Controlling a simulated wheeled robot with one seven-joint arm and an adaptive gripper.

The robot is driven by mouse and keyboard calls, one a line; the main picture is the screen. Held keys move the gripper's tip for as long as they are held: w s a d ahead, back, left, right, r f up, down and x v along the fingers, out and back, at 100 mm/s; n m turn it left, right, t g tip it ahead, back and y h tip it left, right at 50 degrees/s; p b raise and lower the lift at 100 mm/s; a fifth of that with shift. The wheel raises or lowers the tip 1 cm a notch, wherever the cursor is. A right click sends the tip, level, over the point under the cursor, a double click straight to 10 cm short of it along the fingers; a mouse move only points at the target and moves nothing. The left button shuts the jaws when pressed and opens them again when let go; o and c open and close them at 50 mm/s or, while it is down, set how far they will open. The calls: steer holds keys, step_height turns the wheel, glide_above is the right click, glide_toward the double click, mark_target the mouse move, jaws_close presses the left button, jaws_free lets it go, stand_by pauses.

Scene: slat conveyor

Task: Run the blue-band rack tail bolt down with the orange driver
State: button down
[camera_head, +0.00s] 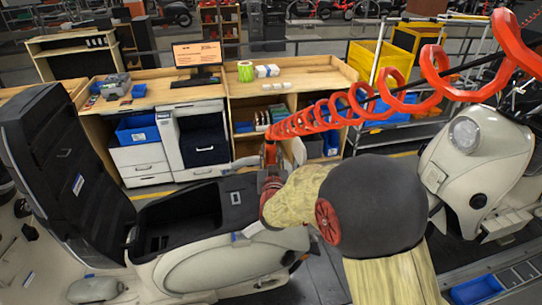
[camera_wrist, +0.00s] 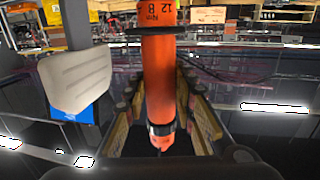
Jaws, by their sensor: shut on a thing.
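The orange driver (camera_wrist: 160,85) fills the middle of the wrist view, upright in the picture, with a dark collar and black lettering near its top. My gripper (camera_wrist: 160,118) is shut on it, with finger pads on both sides. In the head view the driver's orange top (camera_head: 270,153) shows above my gripper (camera_head: 270,188), over the cream scooter (camera_head: 225,255) on the left. I cannot make out the tail bolt or a blue-banded rack; my arm covers part of the scooter. The driver's tip touches nothing that I can see.
A red coiled hose (camera_head: 430,85) crosses from the upper right towards the driver. The scooter's black seat (camera_head: 62,165) stands raised over its open storage well (camera_head: 180,225). A second cream scooter (camera_head: 475,155) is at right. A wooden workbench (camera_head: 300,75) stands behind. A blue tray (camera_head: 475,290) lies lower right.

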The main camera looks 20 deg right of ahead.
mark_target(271, 142)
steer(key=shift+r, duration=0.4)
steer(key=shift+r+p, duration=1.15)
steer(key=shift+r, duration=1.5)
